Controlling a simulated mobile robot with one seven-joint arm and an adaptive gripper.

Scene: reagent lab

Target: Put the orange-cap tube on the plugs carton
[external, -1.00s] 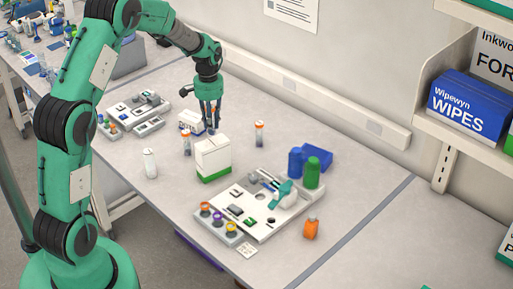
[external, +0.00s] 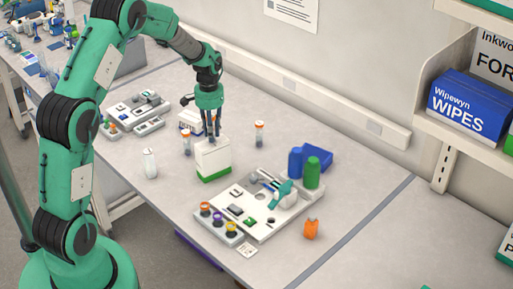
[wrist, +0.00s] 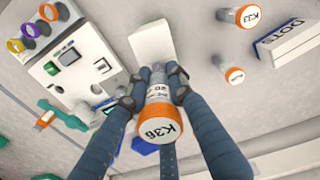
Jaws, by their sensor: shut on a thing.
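My gripper (external: 212,138) is shut on an orange-cap tube (wrist: 160,112), whose cap reads K36 in the wrist view. In the external view my fingers largely hide this tube. A white carton with a green base band (external: 213,160) stands upright on the bench, its top just below my fingertips in the picture. It also shows in the wrist view (wrist: 152,42), just beyond the fingertips. I cannot read "plugs" on it, and I cannot tell whether the held tube touches it.
Two other orange-cap tubes stand near, one left of the white carton (external: 186,143) and one right (external: 259,133). A DOTS carton (external: 189,121) lies behind.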

